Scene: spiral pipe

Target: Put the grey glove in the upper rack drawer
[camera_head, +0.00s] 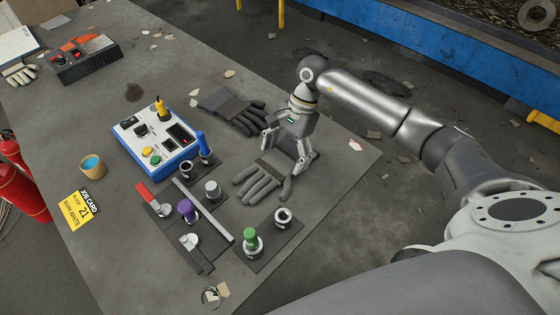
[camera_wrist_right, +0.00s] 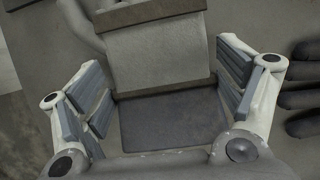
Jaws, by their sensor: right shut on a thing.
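The grey glove (camera_head: 262,178) lies near the right edge of the dark table, its fingers towards the lower left. My right gripper (camera_head: 288,143) is over its cuff from above, shut on the glove. In the right wrist view, the glove's cuff (camera_wrist_right: 158,55) sits between the two padded fingers of my right gripper (camera_wrist_right: 168,90). How far the glove is squeezed is hard to see. The rack and its upper drawer are not in view. My left gripper is not in view.
A darker glove (camera_head: 231,108) lies just behind. A blue-and-white control box (camera_head: 158,138) and a board with coloured knobs (camera_head: 207,215) stand to the left. A small cup (camera_head: 92,166) and a yellow job card (camera_head: 80,208) are farther left. A blue barrier (camera_head: 430,60) runs behind.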

